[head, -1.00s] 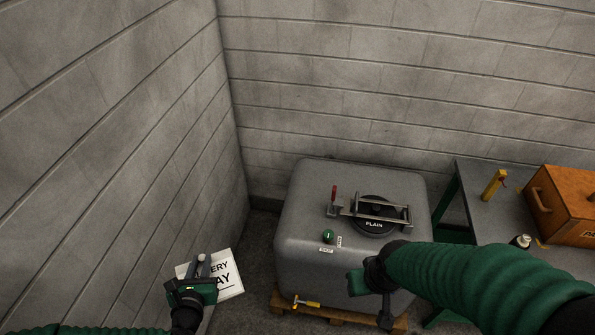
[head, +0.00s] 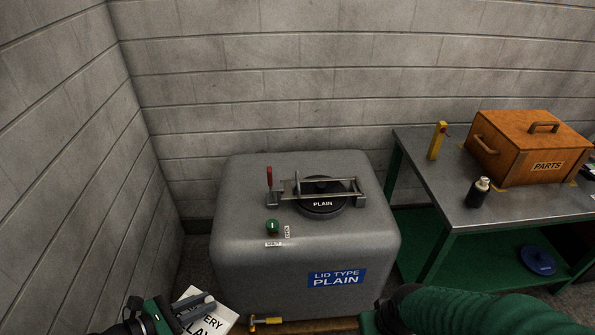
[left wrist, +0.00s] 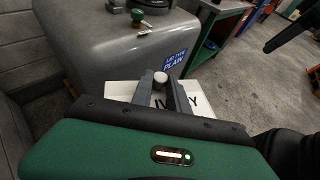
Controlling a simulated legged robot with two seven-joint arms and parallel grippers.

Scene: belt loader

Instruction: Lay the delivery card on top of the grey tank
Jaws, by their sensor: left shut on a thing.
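The white delivery card (head: 220,320), with black lettering, is at the bottom of the head view, left of the tank's base. My left gripper (head: 203,303) is shut on it. In the left wrist view the card (left wrist: 127,92) spreads out behind the fingers (left wrist: 160,85), which partly hide its lettering. The grey tank (head: 300,255) stands in the middle, with a round black lid marked PLAIN (head: 322,207) under a metal clamp bar on top. The card is lower than the tank top and apart from it. My right gripper (head: 372,322) is mostly cut off at the bottom edge.
A red-handled lever (head: 269,178) and a green knob (head: 272,226) rise from the tank's top left. A steel table (head: 470,218) with an orange parts box (head: 520,148) stands right.

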